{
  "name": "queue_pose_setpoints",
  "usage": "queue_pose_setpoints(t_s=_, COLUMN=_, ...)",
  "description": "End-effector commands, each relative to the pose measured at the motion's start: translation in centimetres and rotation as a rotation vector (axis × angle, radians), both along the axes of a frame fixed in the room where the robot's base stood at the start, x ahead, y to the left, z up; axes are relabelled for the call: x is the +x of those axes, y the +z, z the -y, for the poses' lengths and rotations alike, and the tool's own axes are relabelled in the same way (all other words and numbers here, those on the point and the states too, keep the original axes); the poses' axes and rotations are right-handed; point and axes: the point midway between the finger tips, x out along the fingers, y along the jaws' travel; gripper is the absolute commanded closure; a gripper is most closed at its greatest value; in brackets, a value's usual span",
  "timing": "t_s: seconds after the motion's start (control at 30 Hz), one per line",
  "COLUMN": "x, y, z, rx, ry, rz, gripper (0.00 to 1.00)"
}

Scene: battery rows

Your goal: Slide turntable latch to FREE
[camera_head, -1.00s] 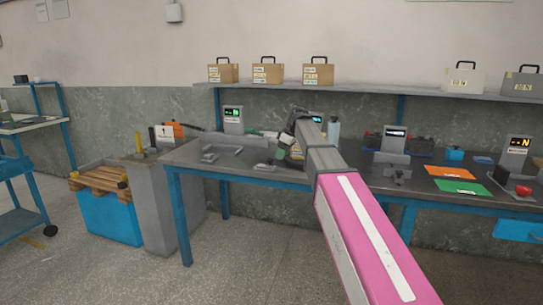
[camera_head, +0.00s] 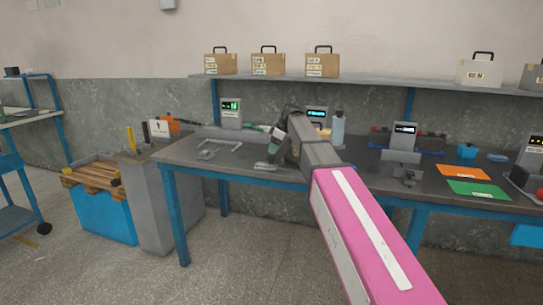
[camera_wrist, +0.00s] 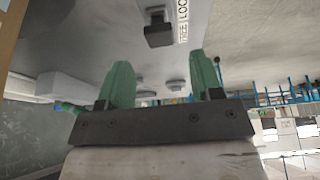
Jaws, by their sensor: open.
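In the wrist view a dark block-shaped latch knob (camera_wrist: 158,30) stands on a grey surface, beside a white label strip (camera_wrist: 183,22) that reads FREE and LOCK. My gripper (camera_wrist: 161,72) has two green fingers spread apart, with nothing held between them. The knob shows beyond the fingertips, apart from them. In the head view my gripper (camera_head: 276,143) hangs low over the front of the dark workbench (camera_head: 190,155). The latch cannot be made out there, and my arm covers part of the bench.
A grey U-shaped handle (camera_head: 220,149) lies on the bench left of my gripper. A display unit (camera_head: 231,113) and a bottle (camera_head: 338,127) stand behind. Orange (camera_head: 459,172) and green sheets (camera_head: 478,188) lie right. Two round grey pieces (camera_wrist: 174,85) show between my fingers.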

Motion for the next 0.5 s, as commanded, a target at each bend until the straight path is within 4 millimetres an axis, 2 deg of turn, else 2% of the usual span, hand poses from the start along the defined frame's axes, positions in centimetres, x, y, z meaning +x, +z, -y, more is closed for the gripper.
queue_pose_setpoints(t_s=0.2, x=0.3, y=-2.9, z=-1.2, rx=-0.001, ry=0.0, rz=-0.001, gripper=0.4)
queue_pose_setpoints(t_s=0.5, x=0.4, y=-4.0, z=-1.6, rx=0.0, ry=0.0, rz=0.0, gripper=0.4)
